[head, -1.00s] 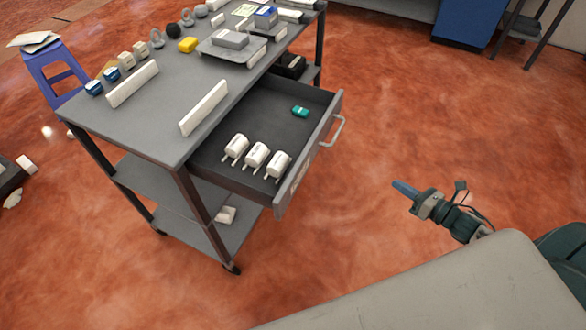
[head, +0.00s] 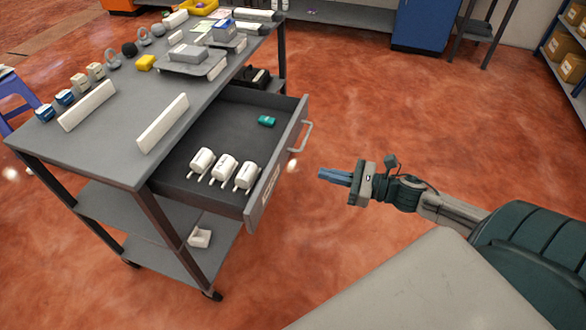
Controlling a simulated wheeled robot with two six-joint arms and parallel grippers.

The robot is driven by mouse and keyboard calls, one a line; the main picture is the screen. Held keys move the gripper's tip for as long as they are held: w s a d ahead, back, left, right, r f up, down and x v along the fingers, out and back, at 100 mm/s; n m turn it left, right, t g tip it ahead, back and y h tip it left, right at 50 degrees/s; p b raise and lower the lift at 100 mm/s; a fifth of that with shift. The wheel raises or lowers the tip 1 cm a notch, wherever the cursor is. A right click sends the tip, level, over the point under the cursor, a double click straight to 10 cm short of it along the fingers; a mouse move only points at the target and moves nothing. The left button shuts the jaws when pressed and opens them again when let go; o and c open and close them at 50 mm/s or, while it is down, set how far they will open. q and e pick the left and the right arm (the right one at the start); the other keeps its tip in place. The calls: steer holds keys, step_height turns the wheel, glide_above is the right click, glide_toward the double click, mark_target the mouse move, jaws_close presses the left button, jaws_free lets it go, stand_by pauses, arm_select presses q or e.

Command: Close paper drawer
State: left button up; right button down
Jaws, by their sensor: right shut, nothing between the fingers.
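The paper drawer (head: 246,118) of the grey cart is pulled open toward the right in the head view. A bar handle (head: 308,136) sits on its front panel (head: 275,168). Several white rolls with prongs (head: 223,167) lie at the near end of the drawer, and a small teal item (head: 267,120) lies farther back. My right gripper (head: 322,174) is shut and empty, to the right of the drawer front and apart from it, its fingers pointing left toward the panel. My left gripper is not in view.
The grey cart (head: 98,137) holds two white bars, a grey tray (head: 193,68) and several small items on top. A white object (head: 200,237) is on its lower shelf. A pale surface (head: 400,285) is at bottom right. Open floor lies right of the drawer.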

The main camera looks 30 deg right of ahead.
mark_target(281, 163)
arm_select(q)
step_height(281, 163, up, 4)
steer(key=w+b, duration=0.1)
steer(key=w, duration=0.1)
arm_select(e)
steer(key=p+x, duration=0.2)
steer(key=x, duration=0.6)
steer(key=shift+w+a+r, duration=0.15)
steer(key=shift+w, duration=0.2)
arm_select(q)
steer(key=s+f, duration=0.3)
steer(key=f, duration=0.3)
arm_select(e)
steer(key=shift+w+a, duration=0.3)
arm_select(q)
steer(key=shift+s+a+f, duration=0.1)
arm_select(e)
steer(key=shift+w+a, duration=0.1)
